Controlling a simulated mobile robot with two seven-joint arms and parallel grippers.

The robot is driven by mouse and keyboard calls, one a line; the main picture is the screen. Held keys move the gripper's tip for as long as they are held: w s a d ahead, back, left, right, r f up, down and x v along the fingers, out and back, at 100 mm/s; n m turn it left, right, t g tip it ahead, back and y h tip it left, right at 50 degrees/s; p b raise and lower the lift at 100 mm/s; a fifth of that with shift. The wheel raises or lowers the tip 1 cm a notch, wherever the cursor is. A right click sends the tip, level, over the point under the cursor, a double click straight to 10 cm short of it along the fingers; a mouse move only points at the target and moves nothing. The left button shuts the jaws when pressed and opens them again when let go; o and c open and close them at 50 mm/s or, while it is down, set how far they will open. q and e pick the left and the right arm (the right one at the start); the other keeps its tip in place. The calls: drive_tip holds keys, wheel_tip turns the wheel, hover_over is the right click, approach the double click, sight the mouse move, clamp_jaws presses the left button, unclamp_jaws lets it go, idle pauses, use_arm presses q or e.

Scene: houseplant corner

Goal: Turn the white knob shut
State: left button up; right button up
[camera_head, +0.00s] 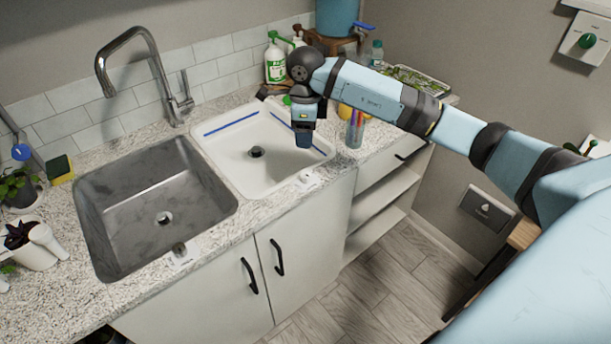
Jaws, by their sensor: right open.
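A small white knob (305,176) appears on a pale labelled plate at the counter's front edge, in front of the white sink; it is too small to tell how far it is turned. My right gripper (303,141) points down over the right part of the white sink (236,160), behind the knob and apart from it. It is open, with nothing visible between its fingers. My left gripper is not in view.
A steel sink (150,196) with a tall tap (150,65) lies to the left, a grey knob (180,248) at its front. A glass with coloured pens (354,134) stands right of my gripper. A soap bottle (275,62) stands behind. A green knob (587,41) is on the wall.

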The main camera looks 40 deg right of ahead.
sight(305, 174)
wheel_tip(305, 174, down, 14)
drive_tip(key=shift+d+r+p, duration=0.1)
drive_tip(key=shift+r+p, duration=0.1)
drive_tip(key=shift+p, duration=0.3)
drive_tip(key=c, duration=0.9)
